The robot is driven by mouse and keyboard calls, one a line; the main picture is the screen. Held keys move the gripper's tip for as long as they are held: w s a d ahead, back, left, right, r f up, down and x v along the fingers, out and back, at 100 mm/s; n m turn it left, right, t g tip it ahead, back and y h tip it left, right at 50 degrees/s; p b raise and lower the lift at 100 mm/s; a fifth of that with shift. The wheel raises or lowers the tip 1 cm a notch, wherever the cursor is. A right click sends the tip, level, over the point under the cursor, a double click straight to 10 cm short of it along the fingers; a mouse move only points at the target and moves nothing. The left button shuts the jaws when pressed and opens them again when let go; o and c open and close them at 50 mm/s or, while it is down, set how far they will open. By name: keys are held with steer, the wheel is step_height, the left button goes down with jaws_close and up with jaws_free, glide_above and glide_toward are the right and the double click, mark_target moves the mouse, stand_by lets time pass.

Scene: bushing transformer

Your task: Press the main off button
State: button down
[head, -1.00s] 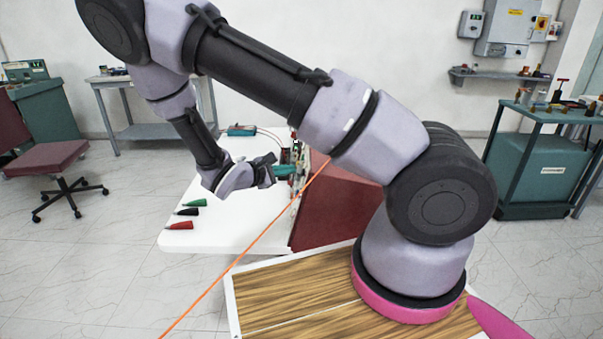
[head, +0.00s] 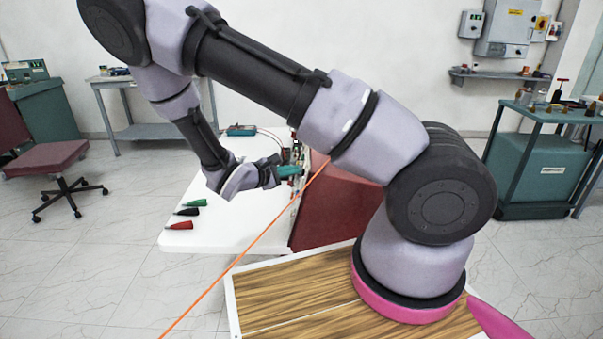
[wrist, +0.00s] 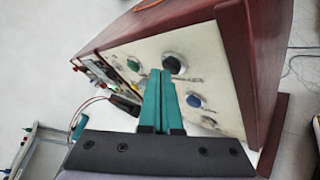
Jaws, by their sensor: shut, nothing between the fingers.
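In the wrist view my gripper (wrist: 160,78) is shut, with its two teal fingers together and nothing between them. It points at the pale front panel (wrist: 210,60) of the dark red cabinet. A black round knob (wrist: 173,64) shows just right of the fingertips, a green one (wrist: 133,63) to their left and a blue one (wrist: 194,101) to the right. I cannot tell which of these is the main off button, or whether the fingertips touch the panel. In the head view my gripper (head: 290,171) is beside the panel's edge, and the cabinet (head: 335,205) hides the panel's face.
The cabinet stands on a white table (head: 235,220) with red, black and green cone-shaped clips (head: 185,211) at its left. An orange cable (head: 245,250) runs diagonally past the cabinet. A meter (head: 241,131) with leads lies at the table's back.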

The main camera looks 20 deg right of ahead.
steer(key=shift+d, duration=0.25)
stand_by(0.4)
steer(key=shift+a, duration=0.1)
steer(key=shift+w+a+r, duration=0.15)
steer(key=shift+w+a, duration=0.05)
steer(key=shift+a, duration=0.55)
steer(key=shift+w+a+r, duration=0.2)
steer(key=shift+w+a, duration=0.05)
steer(key=shift+a, duration=0.5)
steer(key=shift+w+a+r, duration=0.2)
steer(key=shift+w+a, duration=0.05)
steer(key=shift+a, duration=0.55)
steer(key=shift+w+a+r, duration=0.2)
steer(key=shift+w+a, duration=0.05)
steer(key=shift+a, duration=0.5)
